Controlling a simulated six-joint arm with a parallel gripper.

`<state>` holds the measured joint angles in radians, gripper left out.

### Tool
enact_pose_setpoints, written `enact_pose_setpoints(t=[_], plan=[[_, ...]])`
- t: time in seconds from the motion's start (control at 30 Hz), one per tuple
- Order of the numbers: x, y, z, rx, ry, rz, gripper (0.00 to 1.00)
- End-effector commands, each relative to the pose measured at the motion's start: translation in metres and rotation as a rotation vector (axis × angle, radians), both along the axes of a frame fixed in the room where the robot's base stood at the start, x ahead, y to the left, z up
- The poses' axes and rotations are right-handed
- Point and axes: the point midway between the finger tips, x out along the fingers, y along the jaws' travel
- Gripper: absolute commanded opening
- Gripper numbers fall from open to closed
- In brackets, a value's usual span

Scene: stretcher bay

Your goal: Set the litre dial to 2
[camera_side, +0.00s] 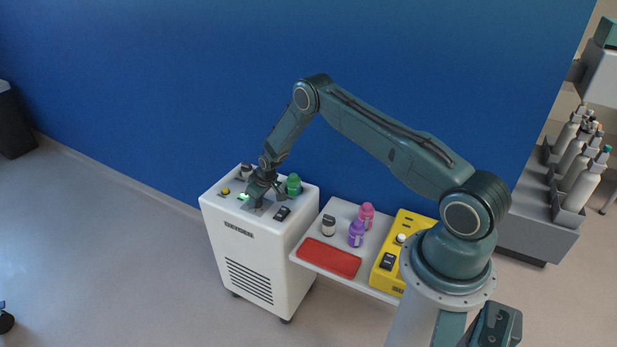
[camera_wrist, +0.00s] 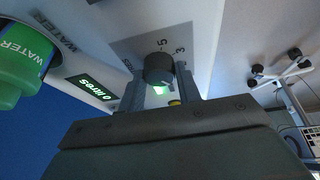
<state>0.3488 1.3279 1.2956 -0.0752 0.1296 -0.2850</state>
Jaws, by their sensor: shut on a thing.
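The litre dial (camera_wrist: 160,68) is a dark round knob on a grey panel in the wrist view, with the printed numbers 5 and 3 beside it. Its pointer is too unclear to read. My gripper (camera_wrist: 160,84) is shut on the dial, one finger on each side. In the side view my gripper (camera_side: 259,196) is down on the top of the white machine (camera_side: 235,255) and hides the dial.
A green bottle (camera_side: 293,184) labelled WATER stands in the machine's top near my gripper. A yellow button (camera_side: 226,191) is at the left. A side shelf (camera_side: 284,254) holds a red tray (camera_side: 329,257), small bottles and a yellow box (camera_side: 384,277).

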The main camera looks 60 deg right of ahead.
Motion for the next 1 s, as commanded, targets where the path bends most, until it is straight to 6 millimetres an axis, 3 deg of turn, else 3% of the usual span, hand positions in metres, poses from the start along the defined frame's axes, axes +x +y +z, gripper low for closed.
enact_pose_setpoints(t=[0.6,1.0], plan=[[0.0005,-0.0040,0.0005,0.000,-0.003,0.488,0.11],[0.0006,-0.0041,0.0004,-0.001,-0.001,0.635,0.11]])
